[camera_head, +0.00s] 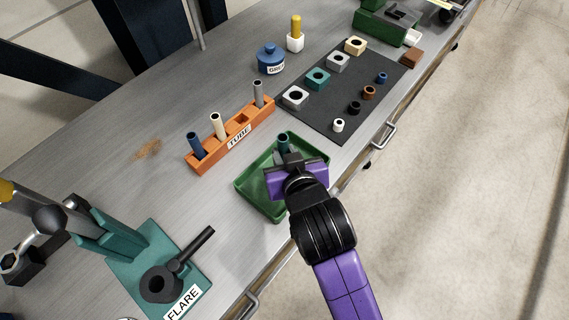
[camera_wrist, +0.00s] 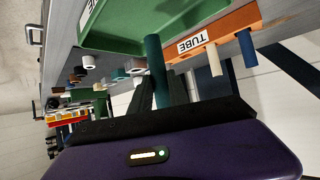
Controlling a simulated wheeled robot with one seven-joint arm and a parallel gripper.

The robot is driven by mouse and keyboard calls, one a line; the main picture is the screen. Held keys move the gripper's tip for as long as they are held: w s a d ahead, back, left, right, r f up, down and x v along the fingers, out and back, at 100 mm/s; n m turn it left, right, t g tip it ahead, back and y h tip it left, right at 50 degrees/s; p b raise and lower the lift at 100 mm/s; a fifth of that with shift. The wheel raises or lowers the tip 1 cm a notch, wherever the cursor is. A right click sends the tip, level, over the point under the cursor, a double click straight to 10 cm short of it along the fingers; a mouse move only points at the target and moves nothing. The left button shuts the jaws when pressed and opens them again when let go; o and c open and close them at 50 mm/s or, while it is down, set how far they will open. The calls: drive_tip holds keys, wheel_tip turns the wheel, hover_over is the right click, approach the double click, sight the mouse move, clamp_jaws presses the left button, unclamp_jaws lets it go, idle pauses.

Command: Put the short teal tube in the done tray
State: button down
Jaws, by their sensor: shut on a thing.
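The short teal tube (camera_head: 283,139) is upright between the jaws of my gripper (camera_head: 289,160), its open top showing. In the wrist view the teal tube (camera_wrist: 155,68) sticks out from between the dark fingers (camera_wrist: 163,90). The green tray (camera_head: 252,188), which carries no label that I can see, lies under and beside my gripper in the head view. The tube is over the tray's far right part in that view. The wrist view shows the green tray (camera_wrist: 150,20) beyond the tube. I cannot tell whether the tube touches the tray floor.
The orange TUBE rack (camera_head: 213,155) beside the tray holds blue, cream and grey tubes and has one empty hole. A dark mat (camera_head: 340,105) with several blocks and rings lies beyond. A teal FLARE tool (camera_head: 150,255) stands at lower left. The table's edge runs along the right.

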drive_tip(key=shift+f, duration=2.65)
drive_tip(key=shift+f, duration=0.1)
drive_tip(key=c, duration=1.3)
unclamp_jaws()
drive_tip(key=shift+o, duration=0.2)
drive_tip(key=v, duration=1.2)
drive_tip(key=shift+b, duration=0.45)
drive_tip(key=shift+d, duration=0.1)
